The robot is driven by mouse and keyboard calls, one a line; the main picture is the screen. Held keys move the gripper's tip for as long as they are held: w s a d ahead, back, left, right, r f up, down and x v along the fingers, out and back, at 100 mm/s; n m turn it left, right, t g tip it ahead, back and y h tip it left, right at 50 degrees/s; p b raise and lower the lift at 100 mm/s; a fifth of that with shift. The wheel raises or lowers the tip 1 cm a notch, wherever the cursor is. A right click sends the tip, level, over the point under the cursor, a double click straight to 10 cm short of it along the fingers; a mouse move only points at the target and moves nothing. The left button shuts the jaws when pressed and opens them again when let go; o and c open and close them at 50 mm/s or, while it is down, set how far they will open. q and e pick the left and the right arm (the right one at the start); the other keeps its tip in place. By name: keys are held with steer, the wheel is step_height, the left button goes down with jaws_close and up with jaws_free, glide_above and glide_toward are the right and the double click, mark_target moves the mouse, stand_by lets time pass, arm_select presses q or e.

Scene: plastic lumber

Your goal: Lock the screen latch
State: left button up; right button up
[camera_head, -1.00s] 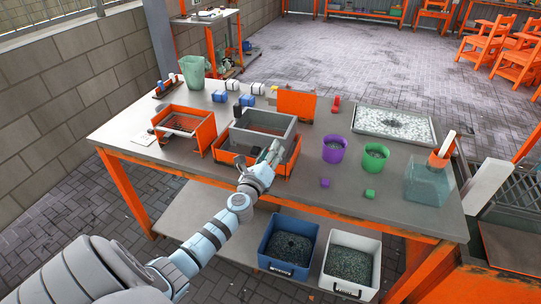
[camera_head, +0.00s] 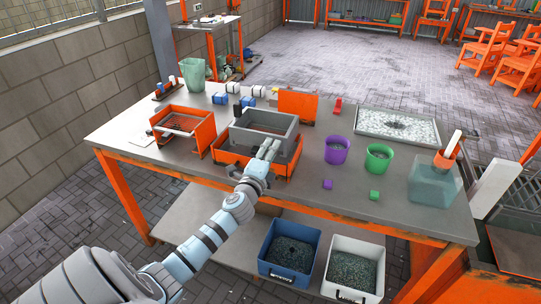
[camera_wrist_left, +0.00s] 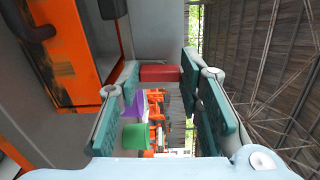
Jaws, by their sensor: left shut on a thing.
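The grey box-shaped screen frame (camera_head: 242,138) sits in an orange tray (camera_head: 225,158) near the front middle of the table. My left gripper (camera_head: 268,148) is at the right front corner of this frame. In the left wrist view, my left gripper (camera_wrist_left: 160,76) is shut on a small red piece (camera_wrist_left: 160,73), which appears to be the latch. The fingers stand apart by its width. The orange tray side (camera_wrist_left: 75,45) fills the upper left of that view. In the head view the gripper hides the latch, so its position cannot be told. My right gripper is not in view.
A purple cup (camera_head: 337,156) and a green cup (camera_head: 378,163) stand to the right of my gripper, with small cubes in front. A smaller orange sieve box (camera_head: 202,136) stands left. A blue bin (camera_head: 270,268) and a white bin (camera_head: 338,291) are below.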

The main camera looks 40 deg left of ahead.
arm_select(q)
steer(key=shift+f+n, duration=0.1)
steer(key=shift+n, duration=0.4)
steer(key=o, duration=1.2)
steer(key=shift+c, duration=0.2)
steer(key=shift+s, duration=0.1)
steer(key=v, duration=1.2)
